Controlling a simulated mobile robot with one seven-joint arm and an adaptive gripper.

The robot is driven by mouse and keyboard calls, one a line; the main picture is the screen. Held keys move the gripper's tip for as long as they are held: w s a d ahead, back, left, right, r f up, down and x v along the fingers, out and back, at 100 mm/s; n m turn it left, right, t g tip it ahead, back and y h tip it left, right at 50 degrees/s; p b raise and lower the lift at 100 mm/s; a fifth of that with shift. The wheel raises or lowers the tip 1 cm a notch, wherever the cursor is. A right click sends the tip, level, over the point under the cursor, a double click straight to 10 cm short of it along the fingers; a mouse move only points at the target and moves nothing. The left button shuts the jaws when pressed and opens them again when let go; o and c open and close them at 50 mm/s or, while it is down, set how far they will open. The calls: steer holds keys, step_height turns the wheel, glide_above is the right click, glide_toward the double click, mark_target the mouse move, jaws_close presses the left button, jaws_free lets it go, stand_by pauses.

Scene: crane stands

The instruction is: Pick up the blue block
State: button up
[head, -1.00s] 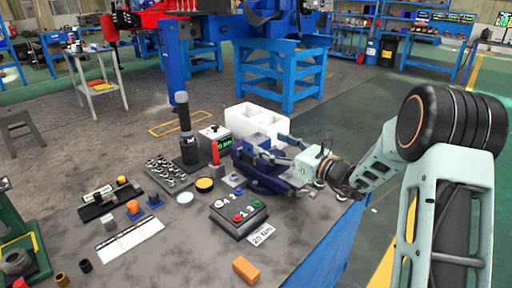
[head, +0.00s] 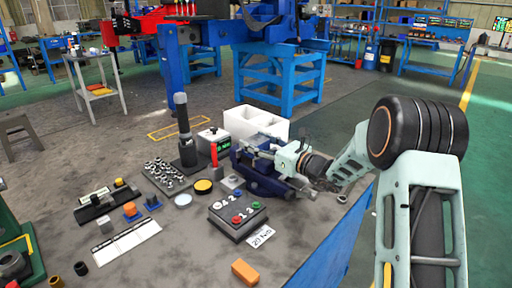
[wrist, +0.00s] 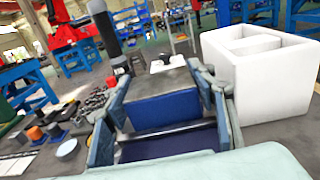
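A small dark blue block (head: 153,203) sits on a grey square plate at the left of the table, next to an orange piece on a blue base; it is small, and I cannot pick it out surely in the wrist view. A larger dark blue vise-like fixture (head: 262,186) stands near the table's right edge. My gripper (head: 250,153) is above this fixture, well to the right of the small block. In the wrist view my gripper (wrist: 163,108) is open, its fingers wide apart. Blue faces of the fixture (wrist: 170,143) show between and below them, with no clear grip on anything.
A white divided bin (head: 256,122) stands just behind my gripper. A dark upright cylinder (head: 185,130), a button box (head: 237,216), a tray of metal parts (head: 168,174) and an orange brick (head: 245,271) are on the table.

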steer(key=shift+r, duration=0.15)
steer(key=c, duration=1)
